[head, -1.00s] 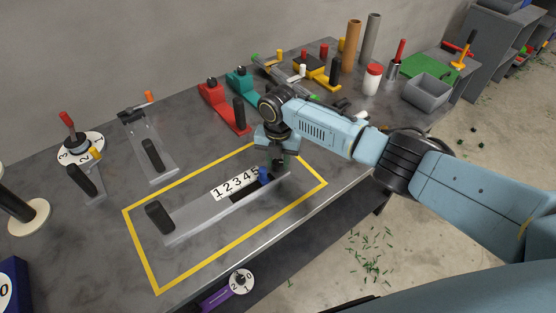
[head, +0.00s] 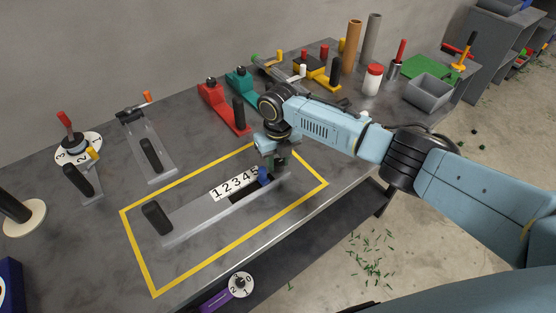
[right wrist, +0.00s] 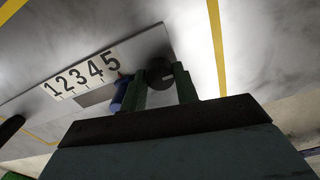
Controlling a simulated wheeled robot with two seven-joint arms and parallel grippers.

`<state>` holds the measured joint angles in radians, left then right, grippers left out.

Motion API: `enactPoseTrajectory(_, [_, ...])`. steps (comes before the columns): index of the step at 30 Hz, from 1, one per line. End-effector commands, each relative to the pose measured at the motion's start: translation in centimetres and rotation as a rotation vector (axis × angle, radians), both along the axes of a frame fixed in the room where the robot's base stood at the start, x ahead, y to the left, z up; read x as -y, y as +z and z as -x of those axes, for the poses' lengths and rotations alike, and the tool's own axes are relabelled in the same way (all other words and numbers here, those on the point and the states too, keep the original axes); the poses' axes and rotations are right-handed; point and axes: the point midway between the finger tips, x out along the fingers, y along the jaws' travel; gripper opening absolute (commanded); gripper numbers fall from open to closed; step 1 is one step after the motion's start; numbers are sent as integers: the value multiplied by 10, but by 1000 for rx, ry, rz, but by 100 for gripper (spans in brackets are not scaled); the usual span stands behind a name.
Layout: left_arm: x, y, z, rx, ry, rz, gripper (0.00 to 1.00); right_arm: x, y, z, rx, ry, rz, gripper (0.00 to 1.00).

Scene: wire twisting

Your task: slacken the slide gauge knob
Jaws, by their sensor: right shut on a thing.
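The slide gauge (head: 195,218) lies inside the yellow outline on the bench. It is a long grey plate with a black handle (head: 157,217) at its left end and a white scale (head: 233,184) numbered 1 to 5. A blue piece (head: 265,175) sits by the 5; it also shows in the right wrist view (right wrist: 121,92). My right gripper (right wrist: 160,80) is shut on the dark round knob (right wrist: 159,72) at the gauge's right part, with one green finger on each side. In the head view the gripper largely hides the knob. My left gripper is not in view.
Red (head: 222,106) and teal (head: 243,85) tools stand behind the gripper. A clear-plate tool (head: 147,142) and a numbered dial (head: 78,149) are at the left. A purple tool with a dial (head: 240,285) is at the bench's front edge.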

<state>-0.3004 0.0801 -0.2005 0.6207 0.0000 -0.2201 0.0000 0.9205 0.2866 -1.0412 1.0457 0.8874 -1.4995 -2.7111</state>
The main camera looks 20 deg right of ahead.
Motion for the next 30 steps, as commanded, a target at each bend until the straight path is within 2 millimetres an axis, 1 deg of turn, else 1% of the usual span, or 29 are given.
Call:
enactPoseTrajectory(16, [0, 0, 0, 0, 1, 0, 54, 0, 0, 0, 0, 23, 0, 7])
enactPoseTrajectory(17, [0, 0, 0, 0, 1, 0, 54, 0, 0, 0, 0, 23, 0, 34])
enactPoseTrajectory(18, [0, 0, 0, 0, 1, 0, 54, 0, 0, 0, 0, 23, 0, 39])
enactPoseTrajectory(26, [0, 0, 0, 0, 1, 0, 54, 0, 1, 0, 0, 22, 0, 40])
enactPoseTrajectory(30, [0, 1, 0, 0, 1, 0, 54, 0, 10, -1, 1, 22, 0, 40])
